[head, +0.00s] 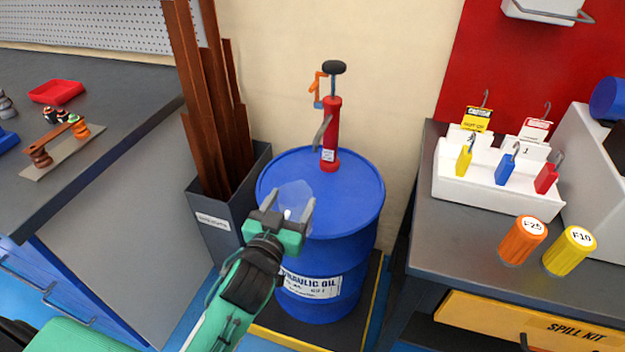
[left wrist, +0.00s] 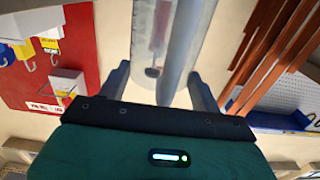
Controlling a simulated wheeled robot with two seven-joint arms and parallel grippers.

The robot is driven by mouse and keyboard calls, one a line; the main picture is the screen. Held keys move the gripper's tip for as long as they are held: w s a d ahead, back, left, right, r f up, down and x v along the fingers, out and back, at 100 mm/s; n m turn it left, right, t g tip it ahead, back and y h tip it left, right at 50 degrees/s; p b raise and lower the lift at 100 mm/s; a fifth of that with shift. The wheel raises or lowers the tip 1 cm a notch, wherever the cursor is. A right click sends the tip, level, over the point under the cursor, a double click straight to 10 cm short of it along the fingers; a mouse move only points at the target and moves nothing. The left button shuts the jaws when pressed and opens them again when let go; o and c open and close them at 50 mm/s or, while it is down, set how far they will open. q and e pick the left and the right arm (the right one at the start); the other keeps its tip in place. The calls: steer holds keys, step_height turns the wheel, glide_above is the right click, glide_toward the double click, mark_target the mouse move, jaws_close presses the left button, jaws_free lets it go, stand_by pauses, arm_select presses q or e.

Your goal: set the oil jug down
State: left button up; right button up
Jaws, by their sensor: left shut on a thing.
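The oil jug (head: 293,196) is a pale, translucent vessel, seen in the head view over the left part of the blue drum's top. My left gripper (head: 283,215) is shut on it. In the left wrist view the clear jug (left wrist: 172,45) stands between the fingers of the left gripper (left wrist: 164,88). The blue hydraulic oil drum (head: 345,210) has a red hand pump (head: 330,135) at the back of its lid. I cannot tell whether the jug's base touches the lid. My right gripper is not in view.
A dark bin (head: 255,170) of brown bars stands left of the drum. A grey bench (head: 110,120) is further left. On the right, a dark cabinet (head: 420,240) carries a white tray (head: 485,190) of padlocks and tags, with an orange jar (head: 522,241) and a yellow jar (head: 569,251). The lid's right side is clear.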

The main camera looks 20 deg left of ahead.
arm_select(q)
steer(key=w+f+b, duration=0.1)
steer(key=w+f, duration=0.2)
steer(key=w, duration=1)
steer(key=shift+w+d+f, duration=0.2)
steer(key=shift+w+f, duration=0.05)
steer(key=shift+w, duration=0.1)
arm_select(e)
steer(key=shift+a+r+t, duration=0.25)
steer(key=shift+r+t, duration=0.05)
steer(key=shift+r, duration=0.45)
arm_select(q)
steer(key=shift+f, duration=0.15)
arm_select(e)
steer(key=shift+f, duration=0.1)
arm_select(q)
steer(key=o, duration=1.4)
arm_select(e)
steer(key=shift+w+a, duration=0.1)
